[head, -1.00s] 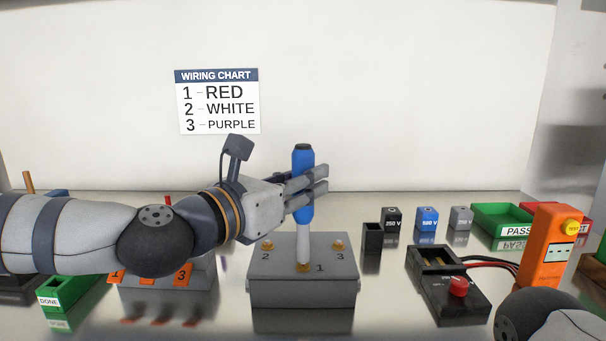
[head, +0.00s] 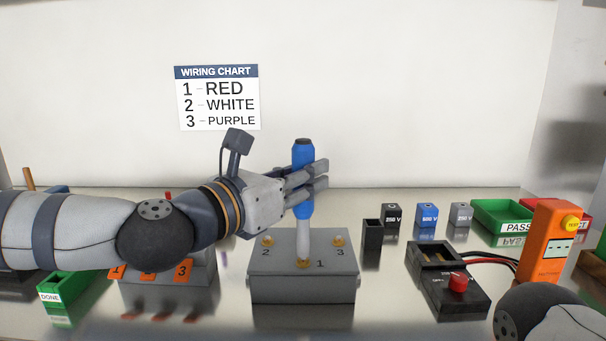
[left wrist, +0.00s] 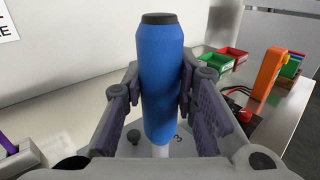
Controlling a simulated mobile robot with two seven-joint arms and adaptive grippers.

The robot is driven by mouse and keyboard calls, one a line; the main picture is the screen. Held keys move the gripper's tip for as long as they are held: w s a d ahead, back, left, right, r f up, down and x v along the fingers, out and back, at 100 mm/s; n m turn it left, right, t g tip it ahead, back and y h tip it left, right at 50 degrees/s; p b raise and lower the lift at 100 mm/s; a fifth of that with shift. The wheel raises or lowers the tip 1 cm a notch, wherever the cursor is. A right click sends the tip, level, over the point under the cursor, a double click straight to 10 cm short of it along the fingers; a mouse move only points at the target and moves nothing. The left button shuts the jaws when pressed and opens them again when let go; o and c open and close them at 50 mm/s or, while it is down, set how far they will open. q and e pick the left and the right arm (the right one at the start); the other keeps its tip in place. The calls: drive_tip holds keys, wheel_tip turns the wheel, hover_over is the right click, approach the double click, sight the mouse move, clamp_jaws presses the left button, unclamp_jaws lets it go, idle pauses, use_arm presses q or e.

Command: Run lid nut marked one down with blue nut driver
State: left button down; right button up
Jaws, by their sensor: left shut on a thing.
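The blue nut driver (head: 303,211) stands upright with its pale shaft down on the lid nut marked one (head: 303,263), at the front middle of the grey box lid (head: 280,265). My left gripper (head: 306,184) is shut around the blue handle from the left; the handle also fills the middle of the left wrist view (left wrist: 161,80). The driver's tip covers part of the nut. The nut marked two (head: 267,241) and the nut marked three (head: 338,240) sit at the back corners of the lid. My right gripper is not in view.
A wiring chart (head: 217,98) hangs on the back wall. A black open holder (head: 371,242), several voltage blocks (head: 427,216), a black switch box (head: 458,284) and an orange tester (head: 548,245) stand to the right. A green DONE bin (head: 66,288) stands at left.

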sight(296, 148)
use_arm(q)
drive_tip(key=shift+f, duration=0.45)
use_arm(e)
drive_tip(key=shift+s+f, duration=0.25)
use_arm(q)
drive_tip(key=shift+s+f, duration=0.1)
drive_tip(key=shift+f, duration=0.2)
idle(1.0)
drive_tip(key=shift+r, duration=0.15)
idle(1.4)
wheel_tip(296, 148, up, 6)
drive_tip(key=shift+f+p, duration=0.1)
drive_tip(key=shift+p, duration=0.8)
drive_tip(key=shift+f, duration=0.1)
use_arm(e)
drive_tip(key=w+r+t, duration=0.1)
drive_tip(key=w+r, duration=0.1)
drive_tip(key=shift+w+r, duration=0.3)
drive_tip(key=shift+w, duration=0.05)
